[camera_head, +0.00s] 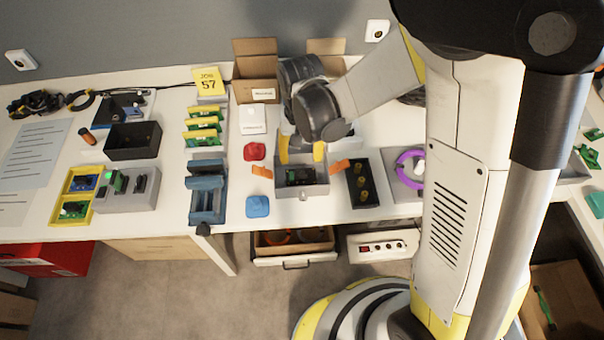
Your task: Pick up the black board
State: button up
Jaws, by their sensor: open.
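A dark, black-looking board (300,176) lies inside a small grey open box (316,190) near the front edge of the bench. Bits of green show on it, and its exact outline is too small to tell. My gripper (301,154) has two yellow fingers spread apart, with nothing visible between them. It is over the back part of the grey box, just behind the board in the picture. I cannot tell how high the fingertips are above the board. My arm's wrist hides the area behind the box.
A black tray with yellow round pieces (362,183) stands right of the box. Orange pieces (262,171) lie close on both sides. A red lump (255,151), a blue block (258,206) and a blue vise (207,192) are to the left. Cardboard cartons (255,70) stand behind.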

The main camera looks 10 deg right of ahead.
aim_at(301, 170)
notch_tip(301, 170, down, 7)
jog(key=b, duration=0.3)
jog(key=shift+s+f, duration=0.1)
jog(key=shift+f, duration=0.05)
grip_shut()
